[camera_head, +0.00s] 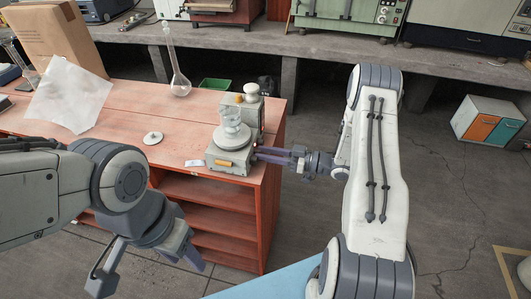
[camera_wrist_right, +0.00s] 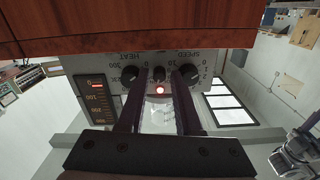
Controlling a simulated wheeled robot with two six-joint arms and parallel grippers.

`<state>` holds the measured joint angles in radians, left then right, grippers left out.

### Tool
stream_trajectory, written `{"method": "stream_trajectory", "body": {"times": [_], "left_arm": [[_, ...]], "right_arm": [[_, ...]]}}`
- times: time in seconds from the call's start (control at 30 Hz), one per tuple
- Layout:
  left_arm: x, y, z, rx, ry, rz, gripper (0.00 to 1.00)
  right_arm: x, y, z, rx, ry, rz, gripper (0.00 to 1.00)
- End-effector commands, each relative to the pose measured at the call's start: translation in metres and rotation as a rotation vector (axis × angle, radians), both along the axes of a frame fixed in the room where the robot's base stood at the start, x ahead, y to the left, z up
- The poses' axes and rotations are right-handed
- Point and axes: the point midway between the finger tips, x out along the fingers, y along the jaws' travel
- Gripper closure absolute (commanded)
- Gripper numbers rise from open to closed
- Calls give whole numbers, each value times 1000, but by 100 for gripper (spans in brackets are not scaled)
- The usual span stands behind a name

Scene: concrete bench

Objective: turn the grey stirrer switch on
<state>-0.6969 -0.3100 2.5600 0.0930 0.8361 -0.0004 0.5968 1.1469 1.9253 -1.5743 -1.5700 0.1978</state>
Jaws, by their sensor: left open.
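The grey stirrer (camera_head: 230,160) stands at the right end of the red wooden bench, with a glass beaker (camera_head: 231,121) on its plate. My right gripper (camera_head: 262,154) reaches its right-hand face from the right. In the right wrist view, that panel (camera_wrist_right: 118,63) appears upside down, with HEAT knob (camera_wrist_right: 130,75), SPEED knob (camera_wrist_right: 190,74) and a small dark switch (camera_wrist_right: 159,74) between them. A red lamp (camera_wrist_right: 160,90) glows by the switch. My right fingers (camera_wrist_right: 160,78) are apart, one either side of the switch; contact is unclear. My left gripper (camera_head: 150,272) is open and empty before the bench.
A round-bottom flask (camera_head: 180,84), a white lid-like disc (camera_head: 153,138), a green tray (camera_head: 215,84) and a cardboard box (camera_head: 62,40) are on the bench. A white sheet (camera_head: 68,95) is at the left. Open floor lies right of the bench.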

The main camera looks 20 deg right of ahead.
Motion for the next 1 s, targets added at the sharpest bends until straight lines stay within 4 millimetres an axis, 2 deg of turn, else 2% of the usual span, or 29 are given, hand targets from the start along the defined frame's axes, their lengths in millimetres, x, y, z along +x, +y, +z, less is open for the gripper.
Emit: {"method": "stream_trajectory", "body": {"times": [0.23, 0.33, 0.7, 0.83, 1.0], "left_arm": [[0, 0, 0, 0, 0, 0, 50], [0, 0, -3, 0, 0, 0, 50], [0, 0, -21, 0, 0, 0, 50], [0, 0, -24, 0, 0, 0, 50], [0, 0, -25, 0, 0, 0, 50]], "right_arm": [[0, -1, 0, 0, -2, -1, 67], [-4, -8, 0, 0, -3, -4, 67], [-43, -66, -2, -2, -3, -7, 67], [-52, -80, -1, -1, -2, -4, 67], [-58, -87, 0, 0, -1, -1, 67]]}}
